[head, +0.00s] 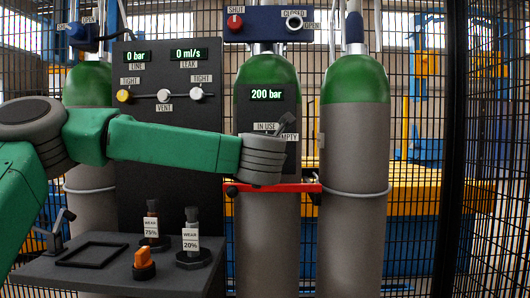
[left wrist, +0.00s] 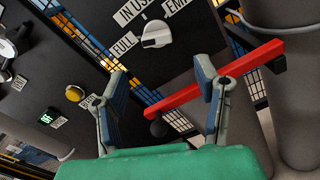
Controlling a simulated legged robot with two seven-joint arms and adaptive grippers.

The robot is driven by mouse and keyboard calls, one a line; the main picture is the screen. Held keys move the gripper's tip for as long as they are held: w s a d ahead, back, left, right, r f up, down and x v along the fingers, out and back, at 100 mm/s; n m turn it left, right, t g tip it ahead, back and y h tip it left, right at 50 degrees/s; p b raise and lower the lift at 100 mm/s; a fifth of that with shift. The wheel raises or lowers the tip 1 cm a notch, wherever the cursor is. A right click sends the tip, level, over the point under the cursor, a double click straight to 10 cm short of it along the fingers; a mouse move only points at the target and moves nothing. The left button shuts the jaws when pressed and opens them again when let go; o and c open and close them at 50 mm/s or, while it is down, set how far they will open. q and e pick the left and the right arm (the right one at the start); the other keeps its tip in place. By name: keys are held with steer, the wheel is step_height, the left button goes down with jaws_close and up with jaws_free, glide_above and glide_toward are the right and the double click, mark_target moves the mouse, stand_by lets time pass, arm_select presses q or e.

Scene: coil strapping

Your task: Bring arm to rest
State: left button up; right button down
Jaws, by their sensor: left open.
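My left arm (head: 165,142), green with grey joints, reaches in from the left across the dark panel. Its grey wrist is in front of the middle gas cylinder (head: 267,230). My left gripper (left wrist: 162,82) is open, with its two fingers spread and nothing held. In the left wrist view, a white knob (left wrist: 155,34) with FULL, IN USE and EMPTY labels lies beyond the fingertips. A red bar (left wrist: 185,92) shows between and behind the fingers; I cannot tell how close it is. My right gripper is in neither view.
The dark panel (head: 165,75) carries gauges and knobs. A shelf (head: 130,283) below holds two tools marked WEAR (head: 152,228) and an orange knob (head: 144,264). A right cylinder (head: 352,235) stands beside mesh fencing (head: 490,180).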

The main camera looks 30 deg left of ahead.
arm_select(q)
steer(key=shift+v, duration=1.1)
